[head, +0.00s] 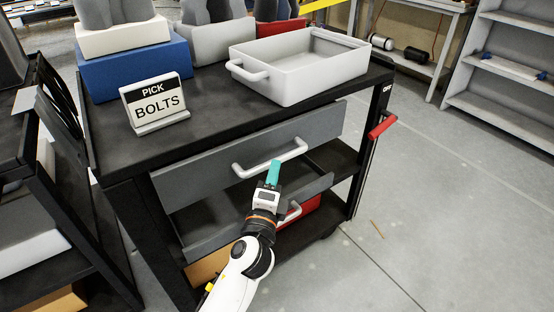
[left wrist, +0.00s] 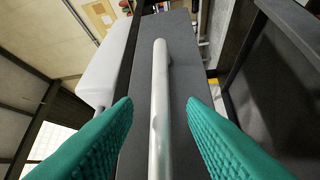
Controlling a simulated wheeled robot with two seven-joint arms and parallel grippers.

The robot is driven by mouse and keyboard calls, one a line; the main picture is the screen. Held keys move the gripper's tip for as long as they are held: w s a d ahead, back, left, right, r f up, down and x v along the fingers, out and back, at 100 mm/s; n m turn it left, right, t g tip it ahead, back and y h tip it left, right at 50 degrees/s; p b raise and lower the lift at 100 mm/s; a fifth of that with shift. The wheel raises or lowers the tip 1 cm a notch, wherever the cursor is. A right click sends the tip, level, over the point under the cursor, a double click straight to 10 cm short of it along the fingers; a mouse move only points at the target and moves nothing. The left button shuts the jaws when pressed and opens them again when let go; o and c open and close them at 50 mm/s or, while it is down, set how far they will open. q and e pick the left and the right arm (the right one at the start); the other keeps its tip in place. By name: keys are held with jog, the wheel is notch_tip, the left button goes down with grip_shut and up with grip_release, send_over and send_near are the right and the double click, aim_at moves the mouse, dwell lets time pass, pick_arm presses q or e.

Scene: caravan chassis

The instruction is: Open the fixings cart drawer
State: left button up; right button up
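The black fixings cart (head: 215,120) has a grey upper drawer front (head: 210,165) just below its top; it looks shut or nearly so. A white bar handle (head: 248,171) stands out from this front. My left gripper (head: 273,172) has teal fingers and is at the handle's right part, partly covering it in the head view. In the left wrist view, the handle (left wrist: 160,90) runs between the two spread fingers of the gripper (left wrist: 160,108), with a gap on each side. My right gripper is in neither view.
A white tray (head: 300,85), a "PICK BOLTS" sign (head: 156,105) and a blue bin (head: 135,70) stand on the cart. Below are another grey front (head: 215,235) and a red bin (head: 306,206). Black racking (head: 50,150) stands at left. Floor at right (head: 440,200) is mostly clear.

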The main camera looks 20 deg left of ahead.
aim_at(277, 158)
pick_arm(q)
jog(key=w, duration=0.5)
jog(key=shift+a+r, duration=0.3)
jog(key=shift+s, duration=0.1)
grip_shut()
